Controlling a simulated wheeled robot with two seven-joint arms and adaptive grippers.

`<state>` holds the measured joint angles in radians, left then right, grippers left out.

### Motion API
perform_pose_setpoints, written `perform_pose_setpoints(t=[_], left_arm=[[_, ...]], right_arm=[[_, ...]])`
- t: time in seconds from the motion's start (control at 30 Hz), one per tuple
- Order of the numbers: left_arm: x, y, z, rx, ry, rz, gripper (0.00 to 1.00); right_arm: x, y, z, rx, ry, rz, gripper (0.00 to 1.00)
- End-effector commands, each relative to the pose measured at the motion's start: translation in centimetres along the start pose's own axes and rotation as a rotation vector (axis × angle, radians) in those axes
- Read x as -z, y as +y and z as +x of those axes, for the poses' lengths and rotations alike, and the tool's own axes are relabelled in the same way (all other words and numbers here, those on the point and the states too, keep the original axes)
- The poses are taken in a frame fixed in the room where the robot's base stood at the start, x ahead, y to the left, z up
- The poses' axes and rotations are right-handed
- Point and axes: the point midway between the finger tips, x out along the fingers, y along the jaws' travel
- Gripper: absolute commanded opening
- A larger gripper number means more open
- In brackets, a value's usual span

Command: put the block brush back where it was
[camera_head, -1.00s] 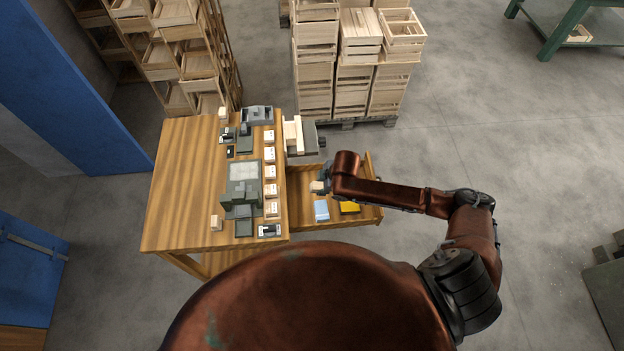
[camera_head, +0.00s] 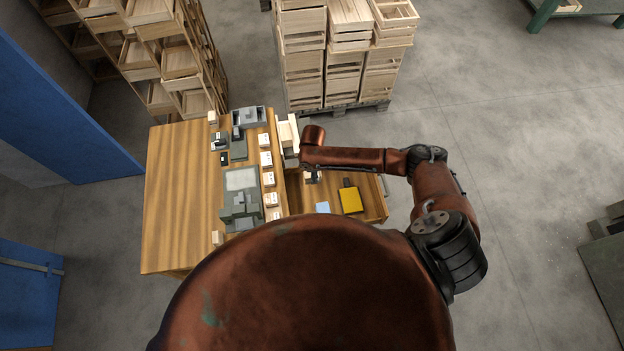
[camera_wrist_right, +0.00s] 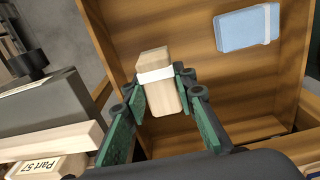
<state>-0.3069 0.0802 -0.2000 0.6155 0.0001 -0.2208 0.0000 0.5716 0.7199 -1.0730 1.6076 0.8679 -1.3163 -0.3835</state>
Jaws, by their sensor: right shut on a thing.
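The block brush (camera_wrist_right: 158,92), a pale wooden block with a white band, is between the fingers of my right gripper (camera_wrist_right: 158,100) in the right wrist view. The fingers are shut on its sides. It is held over the open wooden drawer (camera_wrist_right: 150,25); its height above the drawer floor is hard to tell. In the head view my right arm comes in from the right and mostly hides the right gripper (camera_head: 312,178) and the brush. My left gripper is in neither view.
A blue banded item (camera_wrist_right: 247,28) lies in the drawer, with a yellow item (camera_head: 350,200) beside it. The wooden table (camera_head: 180,190) left of the drawer carries grey fixtures and several labelled white boxes. A board marked Part 57 (camera_wrist_right: 35,168) is close to the gripper. Stacked crates (camera_head: 325,60) stand behind.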

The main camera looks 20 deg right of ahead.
Motion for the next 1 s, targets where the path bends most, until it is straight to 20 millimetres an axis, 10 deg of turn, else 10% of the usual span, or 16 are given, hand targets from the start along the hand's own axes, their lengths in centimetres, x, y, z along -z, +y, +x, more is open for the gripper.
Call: perform_pose_setpoints(t=[0.63,0.67,1.0], left_arm=[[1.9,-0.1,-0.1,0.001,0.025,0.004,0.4],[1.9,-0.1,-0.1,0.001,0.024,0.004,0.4],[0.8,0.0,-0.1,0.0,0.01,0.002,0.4]], right_arm=[[0.1,0.0,5.2,-0.002,0.001,-0.002,0.06],[0.1,0.0,5.2,-0.001,0.001,-0.002,0.26],[0.1,0.0,5.1,-0.001,0.001,-0.001,0.42]])
